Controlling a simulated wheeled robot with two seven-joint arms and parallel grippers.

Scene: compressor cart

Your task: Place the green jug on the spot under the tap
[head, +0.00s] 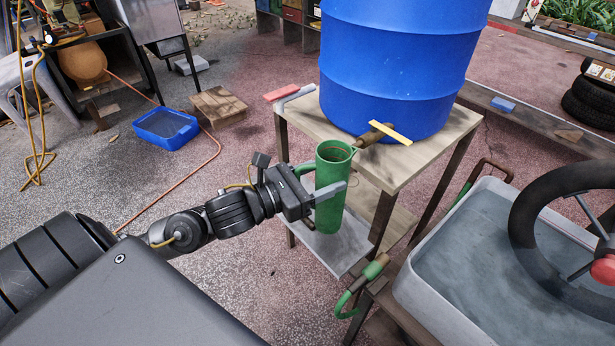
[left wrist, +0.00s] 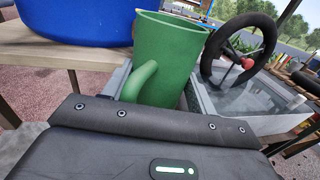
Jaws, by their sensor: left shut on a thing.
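The green jug (head: 331,205) is upright, with its open rim on top, beside the front edge of the wooden stand. My left gripper (head: 325,188) is shut on it, with a grey finger across its side. In the left wrist view the jug (left wrist: 172,52) stands between the fingers, its handle towards me. The brass tap (head: 372,137) with a yellow lever (head: 391,134) sticks out low from the blue barrel, close to the jug's rim. A grey plate (head: 335,248) lies below the jug; I cannot tell whether they touch. My right gripper is out of view.
The blue barrel (head: 395,60) stands on the wooden stand (head: 300,112). At right are a water-filled grey tub (head: 408,290) and a black handwheel (head: 535,215). A green hose piece with brass ends (head: 362,285) hangs near the stand. A blue tray (head: 165,129) lies on the floor.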

